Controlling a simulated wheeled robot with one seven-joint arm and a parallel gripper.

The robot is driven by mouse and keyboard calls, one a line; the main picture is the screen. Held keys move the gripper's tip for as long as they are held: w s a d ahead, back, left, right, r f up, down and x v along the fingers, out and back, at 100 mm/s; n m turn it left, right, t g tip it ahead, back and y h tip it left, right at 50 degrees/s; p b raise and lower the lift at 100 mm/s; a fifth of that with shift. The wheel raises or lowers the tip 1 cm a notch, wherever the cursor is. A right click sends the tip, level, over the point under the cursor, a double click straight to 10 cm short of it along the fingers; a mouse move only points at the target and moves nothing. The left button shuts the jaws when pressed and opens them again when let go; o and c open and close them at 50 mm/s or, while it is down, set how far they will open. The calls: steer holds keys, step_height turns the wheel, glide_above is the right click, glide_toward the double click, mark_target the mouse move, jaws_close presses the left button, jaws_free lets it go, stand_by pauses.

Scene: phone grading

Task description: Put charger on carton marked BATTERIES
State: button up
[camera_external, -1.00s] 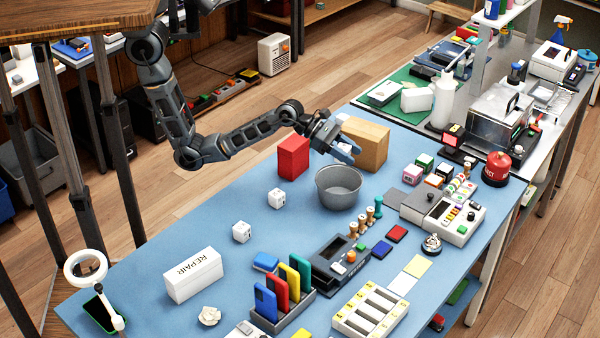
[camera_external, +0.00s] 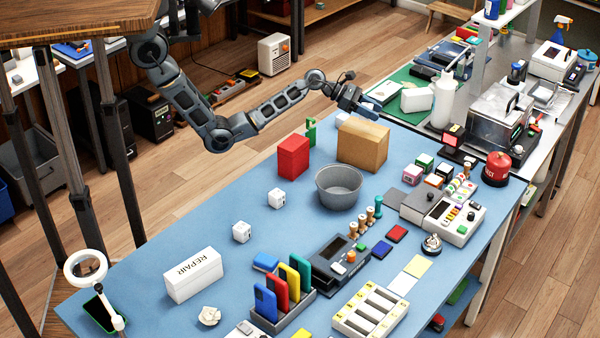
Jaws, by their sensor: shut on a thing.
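My gripper (camera_external: 362,104) is shut on a small pale thing (camera_external: 372,106), mostly hidden by the jaws; I cannot tell for sure that it is the charger. It is in the air above and behind the brown carton (camera_external: 362,146). A red carton (camera_external: 293,157) stands to its left, and a white carton (camera_external: 194,274) marked REPAIR lies at the front left. No BATTERIES marking can be read. Two small white cubes with dark marks, a farther one (camera_external: 277,198) and a nearer one (camera_external: 241,232), sit on the blue table.
A grey bowl (camera_external: 339,187) stands just in front of the brown carton. A green thing (camera_external: 311,131) is behind the red carton, and a white thing (camera_external: 342,118) is behind the brown one. A phone rack (camera_external: 283,312) and devices fill the front. The table (camera_external: 220,200) is clear at left centre.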

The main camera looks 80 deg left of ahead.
mark_target(369, 131)
steer(key=shift+w+a+f, duration=0.3)
steer(key=shift+a+f, duration=0.1)
steer(key=shift+a, duration=0.25)
steer(key=shift+w+a+f, duration=0.3)
steer(key=shift+a+f, duration=0.1)
steer(key=shift+a, duration=0.2)
steer(key=shift+f, duration=2)
steer(key=shift+f, duration=0.15)
steer(key=o, duration=1.1)
steer(key=v, duration=1.2)
